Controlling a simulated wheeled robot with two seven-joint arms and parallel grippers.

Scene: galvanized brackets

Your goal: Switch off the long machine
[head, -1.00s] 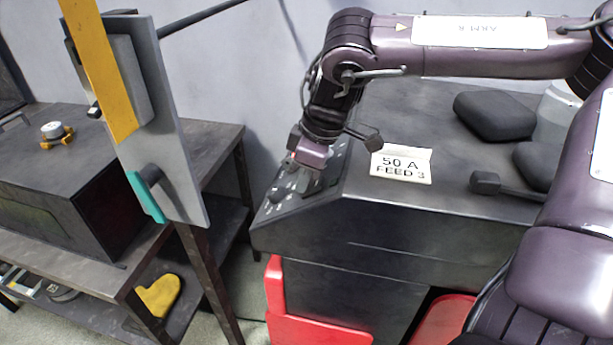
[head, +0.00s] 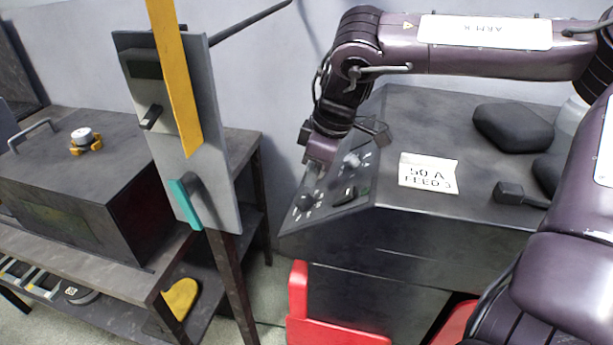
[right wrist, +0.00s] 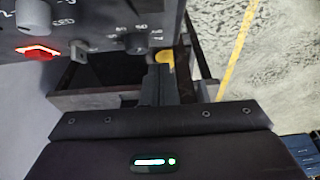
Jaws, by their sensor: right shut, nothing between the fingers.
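The long dark machine (head: 290,238) stands right of centre in the head view, with a sloped control panel (head: 328,212) at its left end. My left gripper is out of view.
Left is an upright grey plate (head: 182,130) with a yellow strip and teal-backed handle, before a bench with a dark box (head: 75,190). A red part (head: 335,333) sits below the machine.

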